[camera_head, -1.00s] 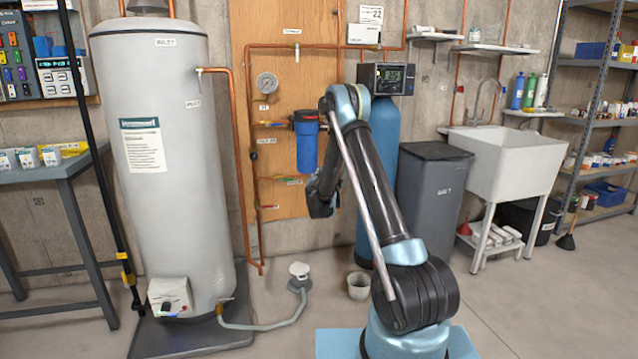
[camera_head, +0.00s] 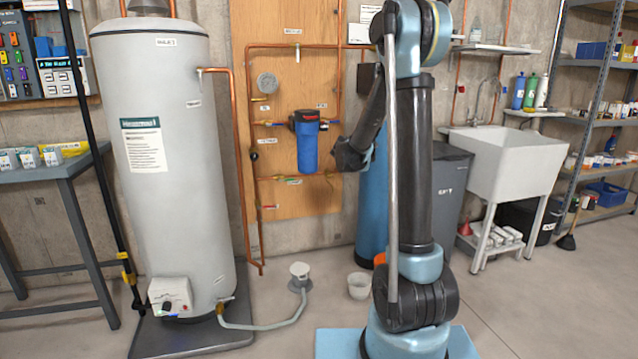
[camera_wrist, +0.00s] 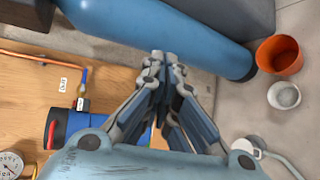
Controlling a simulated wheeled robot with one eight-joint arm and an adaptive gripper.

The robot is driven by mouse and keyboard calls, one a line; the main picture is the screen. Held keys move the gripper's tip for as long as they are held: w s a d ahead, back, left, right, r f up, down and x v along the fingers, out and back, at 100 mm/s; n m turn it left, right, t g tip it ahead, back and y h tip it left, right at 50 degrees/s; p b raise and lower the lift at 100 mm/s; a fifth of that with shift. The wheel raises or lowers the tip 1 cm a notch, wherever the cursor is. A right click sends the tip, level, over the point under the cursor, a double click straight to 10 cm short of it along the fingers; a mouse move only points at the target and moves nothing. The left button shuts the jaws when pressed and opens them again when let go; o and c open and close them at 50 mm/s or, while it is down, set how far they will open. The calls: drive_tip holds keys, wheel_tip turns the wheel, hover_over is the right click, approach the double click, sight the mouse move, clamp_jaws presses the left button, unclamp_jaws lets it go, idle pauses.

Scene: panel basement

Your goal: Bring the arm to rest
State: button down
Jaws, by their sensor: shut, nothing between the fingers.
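My arm stands upright in the head view, its upper link raised and its forearm bent down to the left. My gripper (camera_wrist: 163,58) is shut and empty; its fingers come together in the middle of the wrist view. In the head view the dark end of my arm hangs right of the blue filter housing (camera_head: 307,145), in front of the wall. The housing also shows at the lower left of the wrist view (camera_wrist: 62,128). The blue tank (camera_wrist: 150,28) lies beyond the fingertips; in the head view my arm partly hides it. I cannot tell the exact gap.
A pressure gauge (camera_head: 267,83) and copper pipes are on the wooden panel (camera_head: 300,205). A grey water heater (camera_head: 160,220) stands left. An orange bucket (camera_wrist: 280,55) and a pale pot (camera_head: 360,285) are on the floor. A grey bin (camera_head: 452,200) and sink (camera_head: 508,160) stand right.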

drive_tip(key=s+d+f+m+g+y, duration=0.1)
drive_tip(key=s+d+m+g, duration=0.25)
drive_tip(key=s, duration=0.95)
drive_tip(key=s+d+f+m+g, duration=0.1)
drive_tip(key=s+d+m+g, duration=0.3)
drive_tip(key=s, duration=0.9)
drive_tip(key=s+a+f+m+g+y, duration=0.1)
drive_tip(key=s+f, duration=0.3)
drive_tip(key=s, duration=0.5)
drive_tip(key=s+a+f+m+g+y, duration=0.1)
drive_tip(key=s+a+f+m+y, duration=0.1)
drive_tip(key=s, duration=0.7)
drive_tip(key=s+a+f+m+g+y, duration=0.1)
drive_tip(key=s+a+f+m, duration=0.3)
drive_tip(key=s, duration=0.6)
drive_tip(key=shift+f+m+y, duration=0.35)
drive_tip(key=shift+f+y, duration=0.15)
drive_tip(key=shift+f, duration=0.3)
drive_tip(key=shift+w+d+f, duration=0.1)
drive_tip(key=shift+w+f, duration=0.1)
drive_tip(key=shift+w, duration=0.2)
